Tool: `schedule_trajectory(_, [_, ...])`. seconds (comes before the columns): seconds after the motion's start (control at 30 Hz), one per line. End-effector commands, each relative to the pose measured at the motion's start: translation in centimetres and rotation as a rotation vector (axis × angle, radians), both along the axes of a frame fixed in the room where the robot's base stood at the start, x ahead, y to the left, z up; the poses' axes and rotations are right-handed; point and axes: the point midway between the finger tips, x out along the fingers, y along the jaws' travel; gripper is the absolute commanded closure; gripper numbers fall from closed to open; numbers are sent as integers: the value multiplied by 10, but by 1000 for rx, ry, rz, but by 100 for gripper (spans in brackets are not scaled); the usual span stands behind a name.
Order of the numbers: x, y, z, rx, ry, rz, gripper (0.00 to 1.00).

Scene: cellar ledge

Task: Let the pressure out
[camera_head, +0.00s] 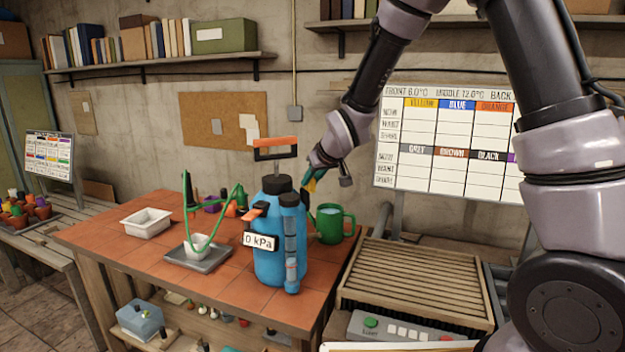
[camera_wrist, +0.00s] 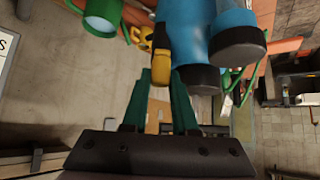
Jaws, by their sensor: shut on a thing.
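A blue pump sprayer (camera_head: 268,250) stands upright on the red-tiled bench, with an orange pump handle (camera_head: 275,146), an orange trigger and a white tag (camera_head: 260,241) reading 0 kPa. It also shows in the wrist view (camera_wrist: 197,30). A yellow tab (camera_wrist: 159,58) sticks out at its upper side. My gripper (camera_head: 313,180) is beside the sprayer's top, and its green fingers (camera_wrist: 162,92) are shut on the yellow tab. The base of the tab is partly hidden in the head view.
A green mug (camera_head: 330,226) stands close to the sprayer's right. A grey tray (camera_head: 205,259) with a small white pot and a white tub (camera_head: 148,223) are to the left. Several small coloured objects sit behind. A slatted rack (camera_head: 415,280) is at the right.

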Motion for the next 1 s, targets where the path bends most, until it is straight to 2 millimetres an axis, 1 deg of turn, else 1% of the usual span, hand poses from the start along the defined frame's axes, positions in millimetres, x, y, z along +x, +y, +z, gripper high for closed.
schedule_trajectory(0.33, [-1, 0, 0, 0, 1, -5, 100])
schedule_trajectory(0.37, [-1, 0, 0, 0, 1, -5, 66])
schedule_trajectory(0.4, [-1, 0, 0, 0, 1, -5, 51])
schedule_trajectory(0.43, [-1, 0, 0, 0, 1, -5, 43])
schedule_trajectory(0.77, [-1, 0, 1, 1, -1, -4, 43])
schedule_trajectory(0.87, [-5, -2, 7, 1, -1, -4, 43])
schedule_trajectory(1.0, [-19, -10, 23, 3, -3, -3, 43])
